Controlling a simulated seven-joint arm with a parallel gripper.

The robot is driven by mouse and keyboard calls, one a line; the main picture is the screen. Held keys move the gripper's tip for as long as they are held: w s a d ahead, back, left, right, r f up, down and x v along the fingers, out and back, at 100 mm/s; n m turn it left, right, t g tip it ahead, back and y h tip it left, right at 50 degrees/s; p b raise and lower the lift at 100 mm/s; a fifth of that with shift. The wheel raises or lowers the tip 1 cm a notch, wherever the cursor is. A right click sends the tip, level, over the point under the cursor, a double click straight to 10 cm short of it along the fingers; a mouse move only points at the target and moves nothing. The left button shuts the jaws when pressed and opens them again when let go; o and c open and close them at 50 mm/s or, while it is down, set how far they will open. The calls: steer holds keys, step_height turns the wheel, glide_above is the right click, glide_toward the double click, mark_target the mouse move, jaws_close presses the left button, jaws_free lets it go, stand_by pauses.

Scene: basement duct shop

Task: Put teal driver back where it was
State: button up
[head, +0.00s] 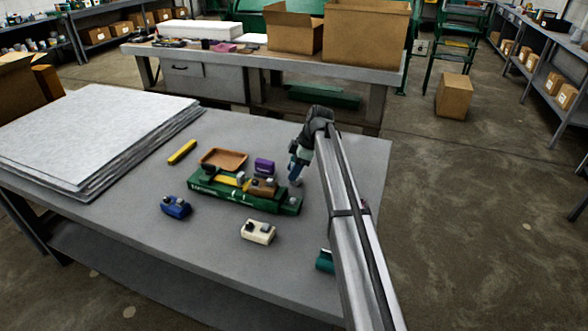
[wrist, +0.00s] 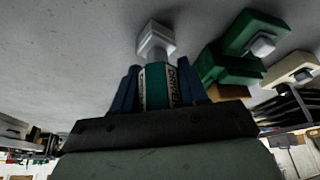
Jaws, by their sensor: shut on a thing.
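The held driver is mostly hidden there. The rack holds a yellow piece and a brown block (head: 263,187). The rack's green end (wrist: 228,65) shows right of the driver in the wrist view. I cannot tell whether the driver touches the table.
Around the rack are a purple block (head: 264,166), a brown tray (head: 224,158), a yellow bar (head: 182,152), a blue block (head: 175,207) and a cream block (head: 258,232). A teal piece (head: 325,261) is partly behind my arm. Stacked sheets (head: 90,130) cover the table's left.

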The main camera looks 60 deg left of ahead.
steer(key=o, duration=1.1)
steer(key=shift+f, duration=0.1)
steer(key=shift+c, duration=0.2)
steer(key=v, duration=1.2)
steer(key=shift+w+d, duration=0.1)
